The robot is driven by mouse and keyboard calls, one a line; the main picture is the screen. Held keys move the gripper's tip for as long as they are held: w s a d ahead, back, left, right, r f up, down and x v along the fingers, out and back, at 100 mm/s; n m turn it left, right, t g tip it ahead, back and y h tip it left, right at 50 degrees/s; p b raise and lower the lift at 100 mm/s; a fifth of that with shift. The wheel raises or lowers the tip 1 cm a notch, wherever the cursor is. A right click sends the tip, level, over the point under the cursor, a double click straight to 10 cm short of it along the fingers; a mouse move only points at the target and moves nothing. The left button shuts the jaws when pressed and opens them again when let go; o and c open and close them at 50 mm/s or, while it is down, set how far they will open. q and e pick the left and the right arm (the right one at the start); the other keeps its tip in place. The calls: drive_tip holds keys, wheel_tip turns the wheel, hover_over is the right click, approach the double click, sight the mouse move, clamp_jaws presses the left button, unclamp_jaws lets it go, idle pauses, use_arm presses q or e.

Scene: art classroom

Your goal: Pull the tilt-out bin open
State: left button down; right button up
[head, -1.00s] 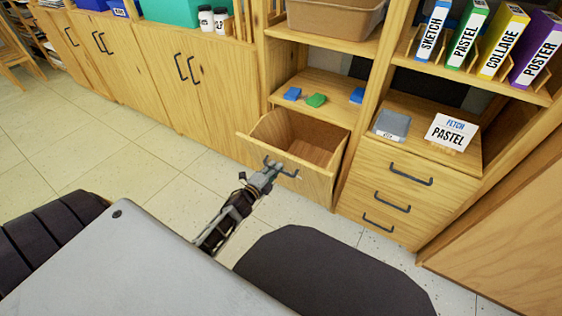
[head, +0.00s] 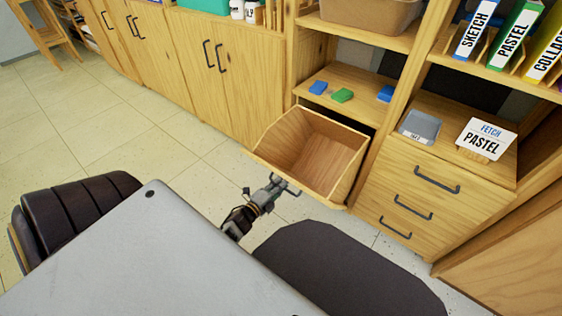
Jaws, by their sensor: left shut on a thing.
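The tilt-out bin (head: 330,148) is a wooden box set low in the shelf unit. It is tilted outward, and its empty inside shows from above. My left gripper (head: 284,184) is at the outer side of the bin's front panel, shut on the dark bin handle (head: 292,190). The front face of the bin is mostly hidden from this angle. My right gripper is not in the picture.
Blue and green blocks (head: 342,95) lie on the shelf above the bin. A drawer unit (head: 430,190) with dark handles stands to the right, with a grey tray (head: 420,126) and a sign (head: 487,138) on top. Closed cabinets (head: 225,85) stand left. Floor (head: 150,140) left of the bin is clear.

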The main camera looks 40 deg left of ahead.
use_arm(q)
drive_tip(key=shift+r, duration=0.1)
drive_tip(key=c, duration=1.5)
unclamp_jaws()
drive_tip(key=shift+w, duration=0.1)
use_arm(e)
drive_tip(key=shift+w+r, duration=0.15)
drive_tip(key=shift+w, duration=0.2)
use_arm(q)
drive_tip(key=shift+s+a+r, duration=0.1)
drive_tip(key=shift+s+r, duration=0.05)
drive_tip(key=shift+s, duration=1.85)
drive_tip(key=shift+s+a+r, duration=0.1)
drive_tip(key=shift+s+r, duration=0.05)
drive_tip(key=shift+s, duration=1.9)
drive_tip(key=shift+s+a+r, duration=0.1)
drive_tip(key=shift+s+r, duration=0.05)
drive_tip(key=shift+s, duration=1.85)
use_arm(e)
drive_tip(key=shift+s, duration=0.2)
use_arm(q)
drive_tip(key=shift+w, duration=0.1)
